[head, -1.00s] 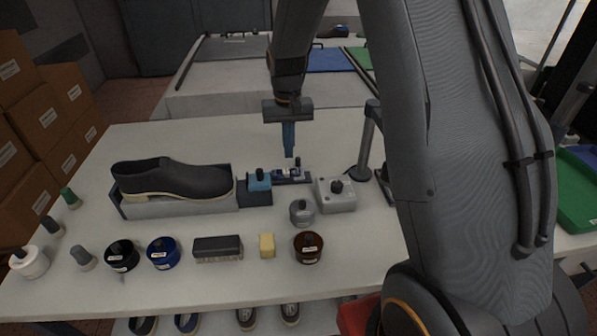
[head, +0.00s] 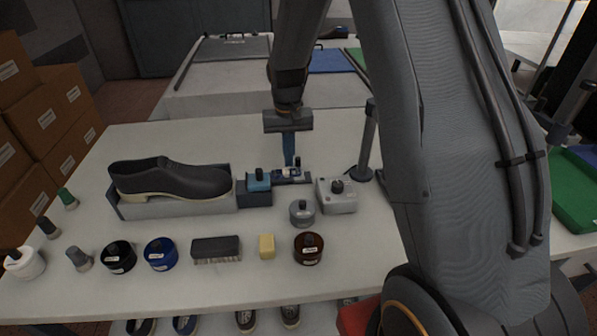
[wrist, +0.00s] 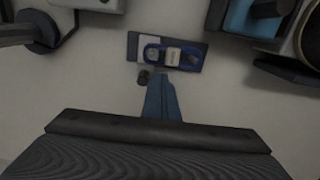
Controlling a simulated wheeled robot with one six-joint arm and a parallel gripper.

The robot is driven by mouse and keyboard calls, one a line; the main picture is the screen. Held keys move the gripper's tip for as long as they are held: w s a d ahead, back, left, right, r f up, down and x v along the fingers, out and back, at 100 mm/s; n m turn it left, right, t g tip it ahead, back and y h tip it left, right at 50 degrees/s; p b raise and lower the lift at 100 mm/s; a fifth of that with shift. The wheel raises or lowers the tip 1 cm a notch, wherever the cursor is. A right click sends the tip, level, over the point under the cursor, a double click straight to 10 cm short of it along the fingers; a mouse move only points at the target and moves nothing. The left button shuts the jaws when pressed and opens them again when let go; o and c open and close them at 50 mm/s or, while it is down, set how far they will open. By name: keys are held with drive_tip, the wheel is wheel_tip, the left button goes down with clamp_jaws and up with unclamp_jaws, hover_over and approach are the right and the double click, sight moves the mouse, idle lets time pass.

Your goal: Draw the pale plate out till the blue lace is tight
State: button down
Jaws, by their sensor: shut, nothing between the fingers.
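The small dark base (wrist: 190,66) lies on the table; it also shows in the head view (head: 305,180). In the wrist view the blue lace (wrist: 152,54) forms a loop on it around a small whitish block (wrist: 173,57). The pale plate (wrist: 147,42) shows at the base's left end there, partly under the lace. My gripper (wrist: 158,76) is shut and empty, pointing down just over the base. In the head view my gripper (head: 291,164) hides part of the base and lace. Lace tightness cannot be told.
Left of the base stand a blue-topped block (head: 258,182) and a dark shoe (head: 170,178) on a grey cradle. A grey box with a black knob (head: 337,196) stands to the right. Jars, a brush (head: 216,247) and a yellow block (head: 267,246) line the front.

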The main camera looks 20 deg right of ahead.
drive_tip(key=shift+s+d+p, duration=0.2)
drive_tip(key=shift+d+p, duration=0.15)
drive_tip(key=shift+d, duration=0.7)
idle(1.3)
drive_tip(key=shift+w+a+r, duration=0.1)
drive_tip(key=shift+a, duration=0.35)
wheel_tip(320, 180, up, 8)
drive_tip(key=p, duration=0.5)
idle(0.6)
drive_tip(key=s+a+n+t+b, duration=0.1)
drive_tip(key=s+b, duration=0.4)
drive_tip(key=s, duration=1.8)
drive_tip(key=shift+a+n, duration=0.25)
drive_tip(key=shift+n, duration=0.35)
drive_tip(key=shift+w, duration=0.1)
